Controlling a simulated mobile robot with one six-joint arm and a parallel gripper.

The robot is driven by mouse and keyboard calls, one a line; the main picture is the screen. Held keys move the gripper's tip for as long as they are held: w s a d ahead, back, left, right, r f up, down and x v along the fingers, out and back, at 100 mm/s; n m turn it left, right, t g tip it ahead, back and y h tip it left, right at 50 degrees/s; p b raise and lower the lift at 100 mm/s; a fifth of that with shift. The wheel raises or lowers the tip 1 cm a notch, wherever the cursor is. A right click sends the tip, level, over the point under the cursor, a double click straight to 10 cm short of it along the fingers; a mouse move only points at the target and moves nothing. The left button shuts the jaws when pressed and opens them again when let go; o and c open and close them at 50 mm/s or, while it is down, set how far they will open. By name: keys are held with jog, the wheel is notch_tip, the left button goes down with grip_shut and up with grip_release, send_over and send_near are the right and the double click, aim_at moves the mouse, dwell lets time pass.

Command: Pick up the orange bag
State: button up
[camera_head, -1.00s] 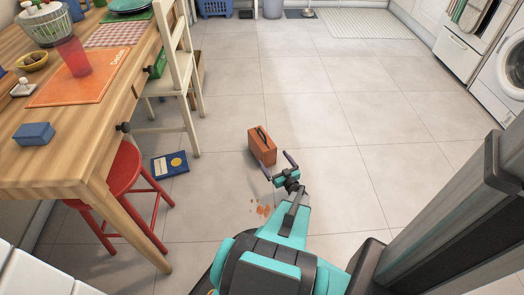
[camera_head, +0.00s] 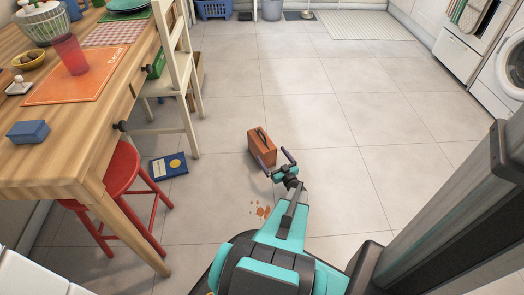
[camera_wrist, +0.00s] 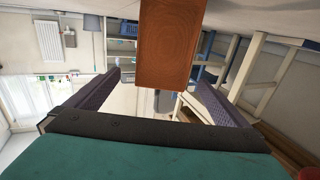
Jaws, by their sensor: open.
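The orange bag (camera_head: 262,147) stands upright on the tiled floor in the head view, with a dark handle on top. My gripper (camera_head: 275,158) is open just in front of it, toward its lower right, with the fingers spread. In the wrist view, the orange bag (camera_wrist: 168,42) shows at the top centre, beyond and between the two spread fingers of my gripper (camera_wrist: 158,85). Nothing is held. I cannot tell whether a fingertip touches the bag.
A blue book (camera_head: 168,166) lies on the floor to the left. A red stool (camera_head: 122,170), a cream chair (camera_head: 178,95) and a wooden table (camera_head: 90,130) stand further left. Reddish spots (camera_head: 261,211) mark the floor near my arm. The floor to the right is clear.

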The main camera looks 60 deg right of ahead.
aim_at(264, 143)
jog(key=b+x, duration=0.1)
jog(key=x, duration=0.2)
jog(key=shift+w+d+f, duration=0.1)
jog(key=shift+w+d, duration=0.1)
jog(key=shift+w, duration=0.1)
jog(key=shift+w+d, duration=0.2)
jog(key=shift+w, duration=0.15)
jog(key=shift+w, duration=0.1)
jog(key=shift+r+b+x, duration=0.2)
jog(key=shift+b+x, duration=0.5)
jog(key=shift+x, duration=0.55)
jog(key=shift+r+b+x, duration=0.15)
jog(key=shift+b+x, duration=0.5)
jog(key=shift+x, duration=0.6)
jog(key=shift+c, duration=0.4)
jog(key=c, duration=1.7)
jog(key=shift+o, duration=0.2)
jog(key=shift+r, duration=0.15)
